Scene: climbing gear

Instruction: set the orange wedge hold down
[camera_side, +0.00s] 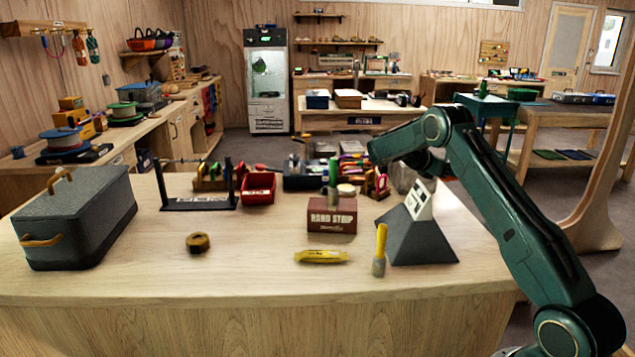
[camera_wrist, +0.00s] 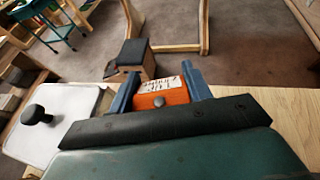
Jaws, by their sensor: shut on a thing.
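The orange wedge hold (camera_wrist: 165,97) shows in the wrist view as an orange block with a white printed label on top and a grey bolt head at its front. My gripper (camera_wrist: 160,80) has its two blue fingers closed on either side of it. The lower part of the hold is hidden behind the dark gripper bar. In the side view my arm reaches in from the right over the back of the bench. The gripper's fingers and the hold cannot be made out clearly there.
On the bench (camera_side: 260,275) stand a dark pyramid (camera_side: 415,242), yellow-handled brush (camera_side: 380,250), yellow packet (camera_side: 320,256), maroon box (camera_side: 332,217), tape roll (camera_side: 197,243), red bin (camera_side: 258,187) and grey case (camera_side: 75,220). The wrist view shows a black knob (camera_wrist: 36,114) on a pale surface.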

